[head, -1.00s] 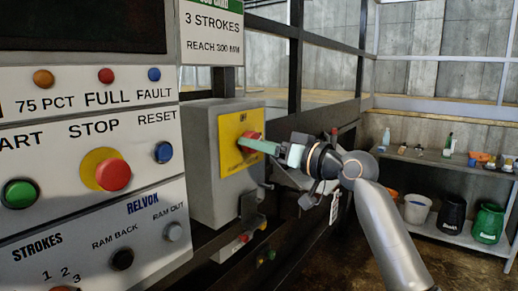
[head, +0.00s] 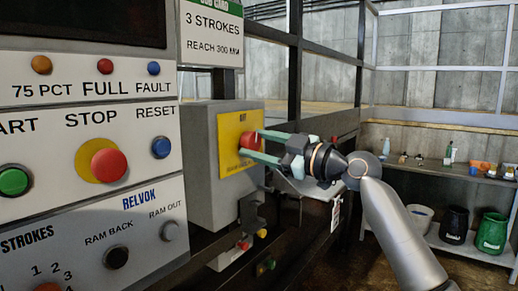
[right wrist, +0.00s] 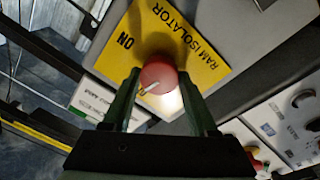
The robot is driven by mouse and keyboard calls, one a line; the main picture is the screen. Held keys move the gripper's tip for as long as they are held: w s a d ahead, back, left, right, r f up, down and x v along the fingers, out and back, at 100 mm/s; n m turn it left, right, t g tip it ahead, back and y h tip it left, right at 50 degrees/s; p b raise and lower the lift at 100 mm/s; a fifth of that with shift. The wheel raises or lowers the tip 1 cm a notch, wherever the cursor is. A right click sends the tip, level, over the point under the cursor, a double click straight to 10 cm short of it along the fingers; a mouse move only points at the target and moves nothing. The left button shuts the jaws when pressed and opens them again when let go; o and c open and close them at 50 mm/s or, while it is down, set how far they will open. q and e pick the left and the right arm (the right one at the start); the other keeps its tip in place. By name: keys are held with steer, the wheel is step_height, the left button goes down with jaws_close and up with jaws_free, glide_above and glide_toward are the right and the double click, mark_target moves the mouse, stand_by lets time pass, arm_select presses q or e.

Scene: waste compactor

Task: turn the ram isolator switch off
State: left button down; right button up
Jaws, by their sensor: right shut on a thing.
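The ram isolator switch is a red round knob (head: 248,141) on a yellow plate (head: 228,160) on the front of a grey box (head: 200,150). My right gripper (head: 256,145) reaches it from the right, with one green finger on each side, shut on the knob. In the right wrist view the red knob (right wrist: 158,76) sits between the two fingers. Its white mark points to the lower left, away from the printed "ON"; the lettering by the mark is mostly hidden. "OFF" is printed at the top of the plate in the head view. My left gripper is not in view.
A control panel (head: 75,130) with a red stop button (head: 109,165) and other buttons fills the left. A dark frame (head: 295,70) stands behind the box. A shelf (head: 420,161) with bottles and buckets is at the right.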

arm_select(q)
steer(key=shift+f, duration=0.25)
arm_select(e)
steer(key=shift+n, duration=0.9)
steer(key=o, duration=1.4)
steer(key=shift+s+d+f+b, duration=0.1)
steer(key=shift+s+d+b, duration=0.15)
steer(key=shift+d+b, duration=0.15)
arm_select(q)
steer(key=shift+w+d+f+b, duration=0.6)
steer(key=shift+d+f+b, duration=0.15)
steer(key=shift+b, duration=0.45)
arm_select(e)
steer(key=v, duration=1.1)
steer(key=shift+s+d, duration=0.1)
steer(key=shift+d, duration=0.2)
